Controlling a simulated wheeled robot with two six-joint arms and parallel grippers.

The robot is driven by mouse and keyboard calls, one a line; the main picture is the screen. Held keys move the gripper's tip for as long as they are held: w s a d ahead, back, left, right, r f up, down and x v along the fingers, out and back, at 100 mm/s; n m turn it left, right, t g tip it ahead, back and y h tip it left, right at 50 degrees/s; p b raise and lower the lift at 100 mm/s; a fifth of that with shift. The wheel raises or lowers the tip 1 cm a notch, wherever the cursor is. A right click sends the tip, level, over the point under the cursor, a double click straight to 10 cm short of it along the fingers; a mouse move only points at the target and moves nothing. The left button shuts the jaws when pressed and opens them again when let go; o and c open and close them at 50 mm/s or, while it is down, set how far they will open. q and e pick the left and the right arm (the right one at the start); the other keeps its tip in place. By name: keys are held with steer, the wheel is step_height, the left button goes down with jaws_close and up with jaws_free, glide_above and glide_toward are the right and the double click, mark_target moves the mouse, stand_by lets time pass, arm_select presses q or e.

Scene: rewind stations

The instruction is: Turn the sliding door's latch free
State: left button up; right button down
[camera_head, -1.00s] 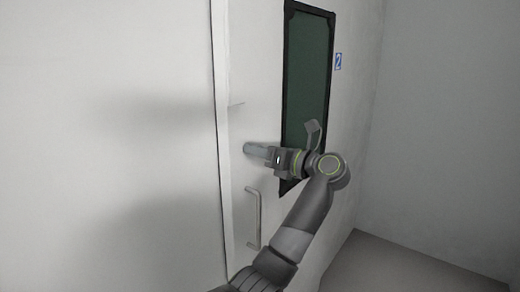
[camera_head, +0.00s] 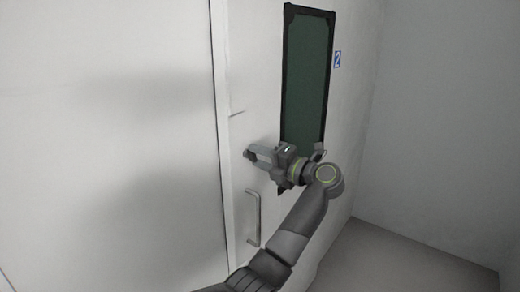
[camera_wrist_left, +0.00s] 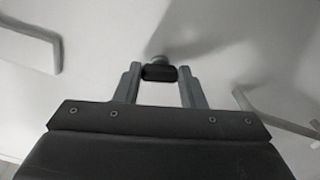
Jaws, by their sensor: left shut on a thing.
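The white sliding door (camera_head: 255,75) has a tall dark-framed green window. The latch (camera_wrist_left: 160,73) is a small dark bar on a round grey base, between my left fingertips in the left wrist view. My left gripper (camera_head: 258,155) is at the door, left of the window's lower end, its fingers pointing at the door face. It also shows in the left wrist view (camera_wrist_left: 161,75), shut on the latch. In the head view the fingers mostly hide the latch. My right gripper is not in view.
A grey bar handle (camera_head: 254,218) is on the door below my left gripper. A blue sign with a white 2 (camera_head: 337,60) is right of the window. A plain white panel (camera_head: 110,130) fills the left. Grey floor (camera_head: 400,265) is clear at the lower right.

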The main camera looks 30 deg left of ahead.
arm_select(q)
steer(key=shift+m+p, duration=1.25)
steer(key=shift+m, duration=0.45)
steer(key=o, duration=1)
steer(key=shift+d+f, duration=0.1)
steer(key=shift+d, duration=0.05)
steer(key=d+b, duration=0.2)
steer(key=d, duration=0.3)
steer(key=s+d+b, duration=0.1)
steer(key=d+b, duration=0.2)
steer(key=d, duration=0.3)
steer(key=d+b, duration=0.2)
steer(key=d, duration=0.4)
steer(key=shift+s+d+b, duration=0.1)
steer(key=shift+s+b, duration=0.05)
steer(key=shift+b, duration=0.25)
